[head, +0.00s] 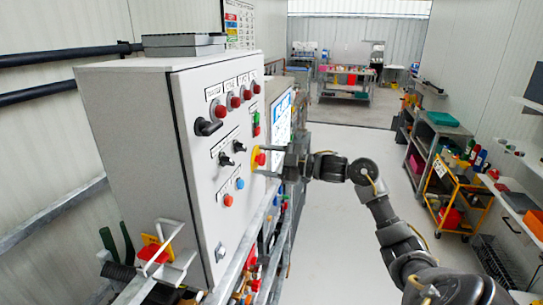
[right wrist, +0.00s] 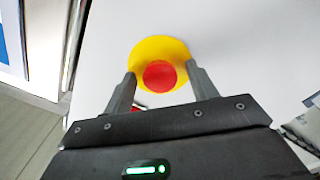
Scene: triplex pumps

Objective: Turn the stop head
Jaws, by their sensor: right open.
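The stop head is a red round button on a yellow disc on the front of the grey control cabinet (head: 140,130). In the head view the red stop head (head: 260,159) shows beside my right gripper (head: 268,161). In the right wrist view the stop head (right wrist: 160,76) sits between the two fingertips of my right gripper (right wrist: 162,84), with the yellow disc (right wrist: 160,51) behind it. The fingers are open, one on each side of the red head, with a visible gap to it. I cannot tell their exact depth along it. My left gripper is not in view.
The cabinet face also carries a black rotary switch (head: 208,127), a row of red lamps (head: 235,102), and blue (head: 240,183) and orange (head: 228,200) buttons. A yellow cart (head: 458,200) and shelves stand at the right. The floor (head: 335,220) between is clear.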

